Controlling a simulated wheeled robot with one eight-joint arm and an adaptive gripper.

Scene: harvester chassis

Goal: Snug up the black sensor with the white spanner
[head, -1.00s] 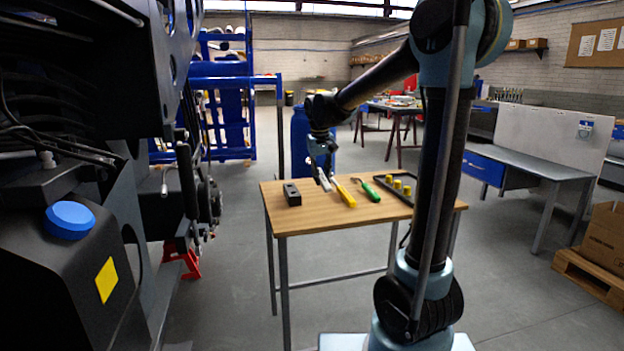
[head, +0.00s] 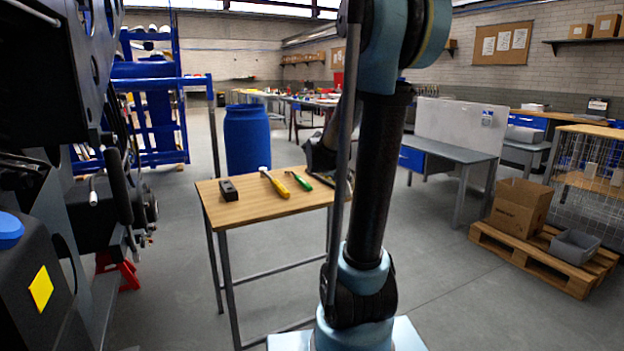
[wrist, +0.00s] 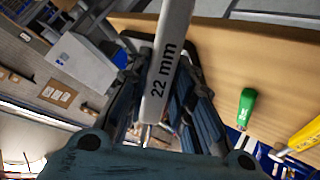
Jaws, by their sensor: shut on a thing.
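My gripper (wrist: 168,112) is shut on the white spanner (wrist: 170,50), which is marked "22 mm". In the wrist view the spanner's shaft runs up from between the fingers and out of the top edge, so its far end is out of frame. The harvester chassis (head: 75,230) stands at the left of the head view. I cannot make out the black sensor on it.
The wooden table (head: 240,208) bears a black block (head: 228,190), a yellow-handled hammer (head: 275,183) and a green-handled tool (head: 300,181). A blue barrel (head: 247,140) stands behind it. A pallet (head: 535,258) with a carton is at right. Floor between table and pallet is clear.

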